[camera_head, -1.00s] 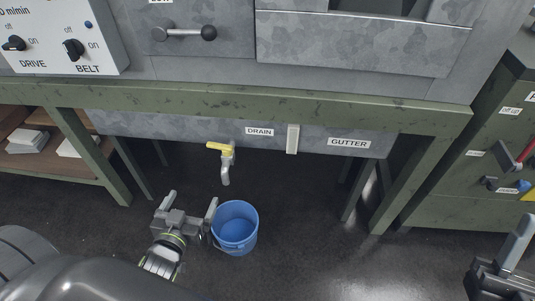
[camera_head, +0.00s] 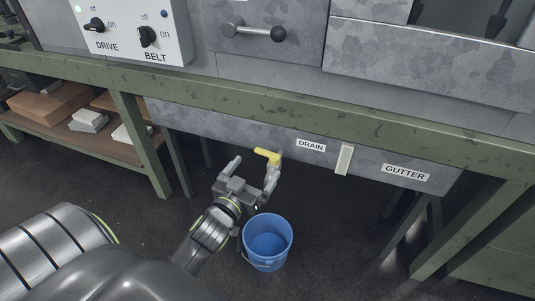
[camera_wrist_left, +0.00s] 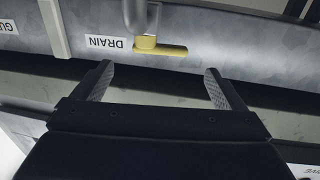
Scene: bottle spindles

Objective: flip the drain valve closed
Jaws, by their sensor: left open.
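The drain valve's yellow handle (camera_head: 267,156) lies sideways, pointing left from its grey spout, just left of the DRAIN label (camera_head: 311,146) on the grey trough. In the left wrist view, turned upside down, the yellow handle (camera_wrist_left: 162,49) points right from the grey pipe. My left gripper (camera_head: 252,170) is open and empty, just below and in front of the valve. In the head view its right finger overlaps the spout, so contact there cannot be told. In the left wrist view the handle sits beyond and between the open fingertips (camera_wrist_left: 158,70), apart from them.
A blue bucket (camera_head: 267,245) stands on the floor below the valve. The green bench beam (camera_head: 300,105) runs above the trough. A pale upright bracket (camera_head: 344,159) and a GUTTER label (camera_head: 406,172) are to the right. A shelf with blocks (camera_head: 62,118) is at left.

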